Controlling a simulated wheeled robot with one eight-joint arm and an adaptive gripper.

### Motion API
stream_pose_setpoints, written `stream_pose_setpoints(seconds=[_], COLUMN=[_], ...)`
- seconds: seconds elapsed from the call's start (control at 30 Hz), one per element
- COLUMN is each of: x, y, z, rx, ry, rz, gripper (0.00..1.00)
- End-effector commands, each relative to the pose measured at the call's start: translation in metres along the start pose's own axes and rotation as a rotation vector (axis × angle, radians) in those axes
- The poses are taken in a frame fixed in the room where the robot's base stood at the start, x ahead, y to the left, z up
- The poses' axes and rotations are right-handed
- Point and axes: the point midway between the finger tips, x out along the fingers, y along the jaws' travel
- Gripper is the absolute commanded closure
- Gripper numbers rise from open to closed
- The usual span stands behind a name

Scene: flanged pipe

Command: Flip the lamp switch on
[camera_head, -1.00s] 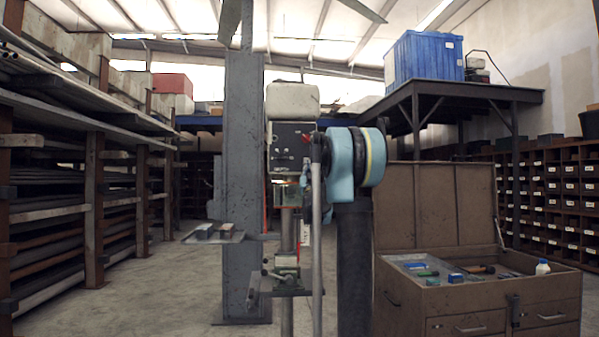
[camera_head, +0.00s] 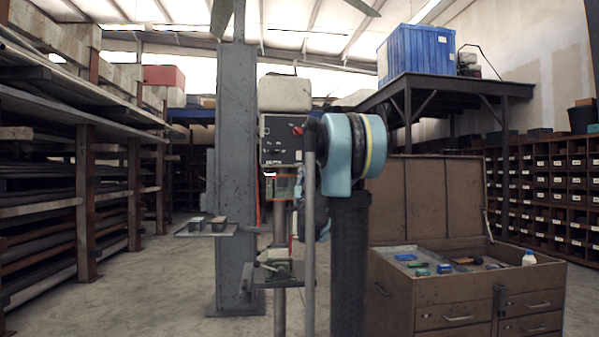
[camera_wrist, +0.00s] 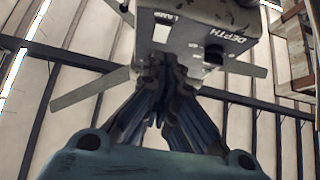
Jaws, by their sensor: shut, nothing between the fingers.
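The drill press's dark control panel (camera_head: 281,140) faces me in the head view, with a red control (camera_head: 298,131) at its upper right. In the wrist view the machine head (camera_wrist: 200,20) is at the top, with the labels LAMP and DEPTH and a black knob (camera_wrist: 213,55). My gripper (camera_wrist: 160,68) is shut and empty, its fingertips just below the LAMP label; I cannot tell whether they touch anything. The lamp switch itself is not clear, probably hidden behind the fingers. A small bright white spot (camera_head: 270,174) shows under the panel.
A grey column (camera_head: 228,180) stands behind the press. A small shelf (camera_head: 207,232) and a vise (camera_head: 278,270) are low by the press. An open tool chest (camera_head: 460,315) stands on the right. Pipe racks (camera_head: 85,190) line the left. Floor between is clear.

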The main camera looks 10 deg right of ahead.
Motion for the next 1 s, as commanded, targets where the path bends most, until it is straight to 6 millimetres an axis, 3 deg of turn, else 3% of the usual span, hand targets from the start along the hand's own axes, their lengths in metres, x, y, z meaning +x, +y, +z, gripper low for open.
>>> stream_pose_setpoints(seconds=[0.23, 0.77, 0.87, 1.0], x=[-0.02, -0.022, -0.026, -0.047], y=[0.0, -0.003, -0.003, -0.006], z=[0.004, 0.004, 0.007, 0.018], rx=[0.0, 0.002, 0.002, 0.003], ry=[0.0, -0.004, -0.042, -0.182], rz=[0.0, -0.002, -0.002, -0.003], gripper=[1.0, 1.0, 1.0, 1.0])
